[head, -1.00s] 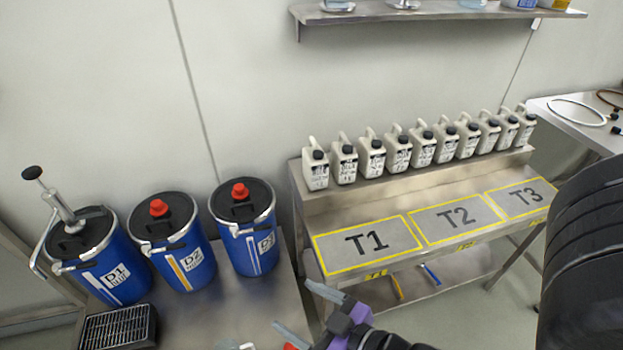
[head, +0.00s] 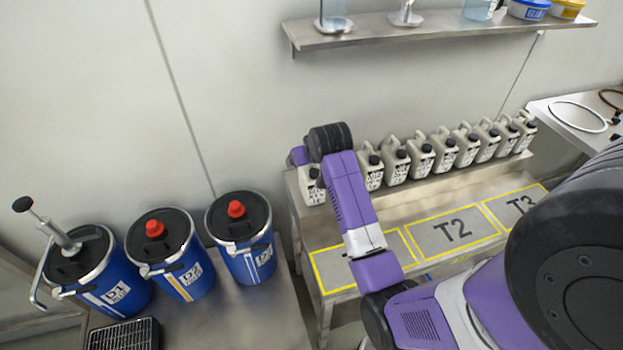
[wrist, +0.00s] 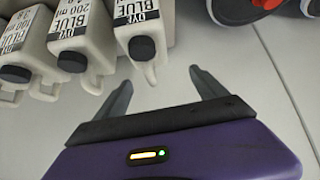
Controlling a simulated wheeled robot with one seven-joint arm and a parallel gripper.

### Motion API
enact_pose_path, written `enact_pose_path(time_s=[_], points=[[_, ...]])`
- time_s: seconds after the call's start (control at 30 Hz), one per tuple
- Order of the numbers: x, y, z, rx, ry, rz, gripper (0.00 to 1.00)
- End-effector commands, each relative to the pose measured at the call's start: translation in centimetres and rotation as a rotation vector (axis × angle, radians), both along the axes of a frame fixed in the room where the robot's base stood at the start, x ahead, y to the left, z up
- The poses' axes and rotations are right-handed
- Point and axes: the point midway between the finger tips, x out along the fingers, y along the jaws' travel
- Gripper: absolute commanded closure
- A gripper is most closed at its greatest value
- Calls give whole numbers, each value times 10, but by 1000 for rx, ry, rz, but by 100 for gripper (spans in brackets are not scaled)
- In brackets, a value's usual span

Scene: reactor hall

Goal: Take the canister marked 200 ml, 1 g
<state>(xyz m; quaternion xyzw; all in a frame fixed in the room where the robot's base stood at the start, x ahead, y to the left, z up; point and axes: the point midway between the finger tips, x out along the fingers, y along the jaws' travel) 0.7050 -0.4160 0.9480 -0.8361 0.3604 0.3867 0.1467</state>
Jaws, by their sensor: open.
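A row of several off-white canisters (head: 396,165) with black caps stands on the raised rear ledge of the steel table. In the head view my arm covers part of the left end of the row, and the leftmost canister (head: 312,186) is partly hidden. In the wrist view my gripper (wrist: 163,88) is open and empty. A canister labelled DYE BLUE with 200 (wrist: 137,16) is just beyond the fingers, its gram figure cut off. Beside it is a canister reading BLUE, 200 ml (wrist: 75,22), its gram figure unclear. The farther left one (wrist: 22,45) seems to read 100 ml.
Three blue drums (head: 247,262) with black lids stand at the left; two have red caps. Yellow-framed fields sit ahead of the canisters, with T2 (head: 452,231) and T3 readable. A wall shelf (head: 440,30) with vessels hangs above. A side table (head: 570,118) with cables stands right.

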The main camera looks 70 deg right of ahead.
Motion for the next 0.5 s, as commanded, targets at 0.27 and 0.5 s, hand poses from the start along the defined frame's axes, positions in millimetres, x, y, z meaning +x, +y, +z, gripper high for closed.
enact_pose_path(time_s=[0.27,0.5], points=[[-24,2,-5,229,175,-40,18],[-26,1,-20,265,203,-43,18]])
